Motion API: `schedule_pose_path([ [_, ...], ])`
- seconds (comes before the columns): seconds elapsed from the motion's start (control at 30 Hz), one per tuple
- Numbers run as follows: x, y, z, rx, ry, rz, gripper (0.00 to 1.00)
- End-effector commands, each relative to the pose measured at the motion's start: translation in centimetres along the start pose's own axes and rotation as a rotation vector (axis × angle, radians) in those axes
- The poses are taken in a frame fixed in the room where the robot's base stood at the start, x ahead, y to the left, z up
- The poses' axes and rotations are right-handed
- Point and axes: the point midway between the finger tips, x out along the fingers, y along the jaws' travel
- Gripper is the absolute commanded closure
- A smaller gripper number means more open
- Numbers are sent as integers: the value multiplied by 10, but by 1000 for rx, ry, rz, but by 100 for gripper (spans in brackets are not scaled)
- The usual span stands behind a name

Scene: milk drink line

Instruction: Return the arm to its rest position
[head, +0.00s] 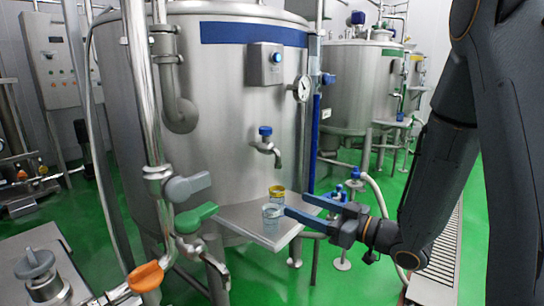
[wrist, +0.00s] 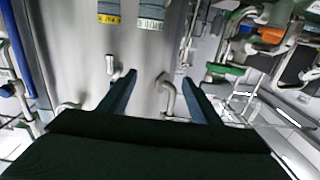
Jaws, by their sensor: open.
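My gripper (head: 296,206) is open and empty near the right edge of the steel shelf (head: 240,221) on the big tank. Its two blue fingers point left. In the wrist view my gripper (wrist: 158,79) also shows spread fingers with nothing between them. A small jar with a yellow top (head: 278,190) and a clear container (head: 272,217) stand on the shelf, just left of the fingertips. The wrist view looks upside down; a yellow-banded container (wrist: 108,12) and a pale-banded one (wrist: 150,15) appear at its top edge, apart from the fingers.
The big tank (head: 220,110) with its blue-handled tap (head: 265,145) stands close behind the shelf. Pipes with green (head: 195,217) and orange (head: 146,276) valve handles are at the left. More tanks (head: 360,85) stand at the back right. Green floor (head: 345,280) is open below my gripper.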

Motion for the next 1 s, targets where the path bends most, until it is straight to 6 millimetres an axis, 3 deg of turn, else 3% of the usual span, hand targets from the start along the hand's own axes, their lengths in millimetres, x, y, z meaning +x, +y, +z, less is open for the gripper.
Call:
schedule_pose_path([
  [0.37, 4, 24, 19, -43, -128, 102, 42],
  [0.7, 6, 51, 48, -84, -357, 263, 42],
  [0.87, -7, 64, 68, -75, -538, 395, 42],
  [1.0, -32, 64, 85, -23, -720, 516, 42],
])
